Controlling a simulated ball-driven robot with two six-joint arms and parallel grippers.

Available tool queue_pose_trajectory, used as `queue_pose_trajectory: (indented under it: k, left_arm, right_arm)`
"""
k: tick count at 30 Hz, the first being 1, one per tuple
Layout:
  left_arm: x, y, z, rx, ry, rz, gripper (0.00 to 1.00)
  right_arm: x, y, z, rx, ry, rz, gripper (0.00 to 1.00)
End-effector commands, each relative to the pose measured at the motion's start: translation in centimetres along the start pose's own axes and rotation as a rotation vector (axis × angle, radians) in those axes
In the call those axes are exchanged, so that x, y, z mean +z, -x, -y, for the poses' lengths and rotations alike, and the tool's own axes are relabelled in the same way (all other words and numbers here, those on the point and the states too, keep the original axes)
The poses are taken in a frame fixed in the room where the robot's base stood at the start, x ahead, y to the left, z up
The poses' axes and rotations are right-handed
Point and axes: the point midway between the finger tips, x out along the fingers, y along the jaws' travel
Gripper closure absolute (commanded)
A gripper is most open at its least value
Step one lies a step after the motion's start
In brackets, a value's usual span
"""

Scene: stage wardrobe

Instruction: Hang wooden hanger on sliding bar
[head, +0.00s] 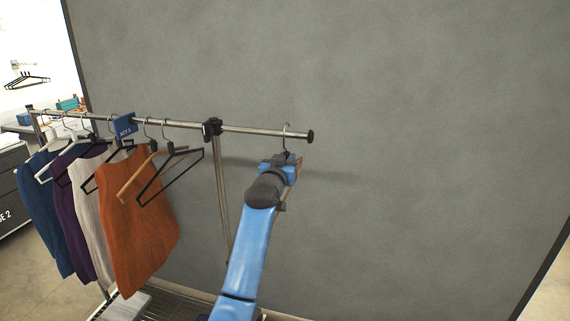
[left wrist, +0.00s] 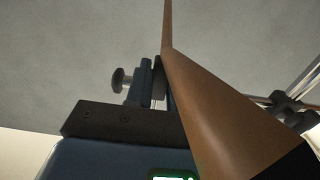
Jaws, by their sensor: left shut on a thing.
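My left gripper (head: 284,158) is shut on the wooden hanger at its neck, just below the right end of the sliding bar (head: 255,131). The wooden hanger (head: 299,168) shows as brown wood edges beside the gripper; my arm hides most of it. Its metal hook (head: 287,126) rises across the bar close to the end cap. I cannot tell whether the hook rests on the bar. In the left wrist view the hanger's broad wooden arm (left wrist: 215,110) runs past the fingers (left wrist: 158,85). My right gripper is not in view.
A black collar (head: 212,128) joins the bar to the rack post. Left of it hang a black hanger (head: 172,172), an orange garment (head: 138,215), other garments and a blue sign (head: 125,126). A grey wall (head: 420,130) stands behind; the space right of the end cap (head: 310,136) is free.

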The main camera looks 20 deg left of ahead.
Motion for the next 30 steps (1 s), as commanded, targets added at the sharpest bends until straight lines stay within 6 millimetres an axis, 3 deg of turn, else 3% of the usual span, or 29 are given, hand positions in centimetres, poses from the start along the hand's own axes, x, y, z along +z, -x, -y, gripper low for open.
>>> queue_pose_trajectory:
  k: [30]
  left_arm:
    - [0.0, -4.6, 0.0, 0.000, 0.000, -0.002, 1.00]
  right_arm:
    - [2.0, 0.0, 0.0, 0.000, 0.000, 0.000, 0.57]
